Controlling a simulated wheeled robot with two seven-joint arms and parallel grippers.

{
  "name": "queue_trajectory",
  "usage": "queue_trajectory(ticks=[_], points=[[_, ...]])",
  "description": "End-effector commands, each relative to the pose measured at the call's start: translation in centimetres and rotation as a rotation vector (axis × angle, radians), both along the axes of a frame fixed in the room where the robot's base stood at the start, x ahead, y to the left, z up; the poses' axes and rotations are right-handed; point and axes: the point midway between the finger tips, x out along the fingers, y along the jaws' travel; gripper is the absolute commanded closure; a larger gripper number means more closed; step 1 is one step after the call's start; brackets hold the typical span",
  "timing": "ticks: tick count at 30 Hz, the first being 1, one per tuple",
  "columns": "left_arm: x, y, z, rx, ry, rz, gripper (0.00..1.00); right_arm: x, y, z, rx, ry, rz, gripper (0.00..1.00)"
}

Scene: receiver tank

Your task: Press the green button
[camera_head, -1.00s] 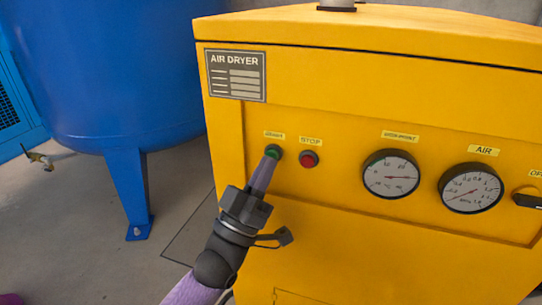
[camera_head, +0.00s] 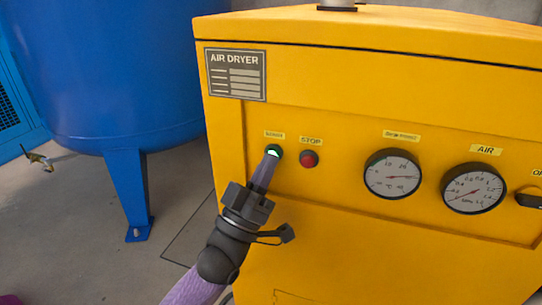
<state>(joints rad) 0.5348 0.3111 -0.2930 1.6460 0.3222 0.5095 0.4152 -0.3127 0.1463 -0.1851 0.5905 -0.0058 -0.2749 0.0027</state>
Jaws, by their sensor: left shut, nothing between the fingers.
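The green button (camera_head: 274,151) is on the front of the yellow air dryer (camera_head: 330,240), under a small yellow label. It shows a bright, pale green glow. My left gripper (camera_head: 268,161) is shut and empty, its fingertips at the lower edge of the button and covering part of it. I cannot tell whether the tips still touch it or how far it is pushed in.
A red stop button (camera_head: 309,159) sits close to the right of the green one. Two round gauges (camera_head: 393,175) and a black switch (camera_head: 529,199) are further right.

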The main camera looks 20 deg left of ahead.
Motion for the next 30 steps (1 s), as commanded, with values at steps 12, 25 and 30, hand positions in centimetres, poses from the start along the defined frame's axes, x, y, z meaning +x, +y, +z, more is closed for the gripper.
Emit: queue_trajectory(ticks=[12, 25, 30], points=[[-1.0, 0.0, 0.2, 0.001, 0.001, 0.000, 1.00, 0.4, 0.0, 0.8, 0.000, -0.010, 0.000, 0.47], [-1.9, 0.1, 0.1, 0.001, 0.000, 0.001, 1.00, 0.6, 0.0, 1.2, 0.000, -0.015, 0.000, 0.47], [-3.5, 0.1, 0.4, 0.001, -0.002, 0.000, 1.00, 1.0, 0.1, 2.3, 0.001, -0.028, 0.000, 0.47]])
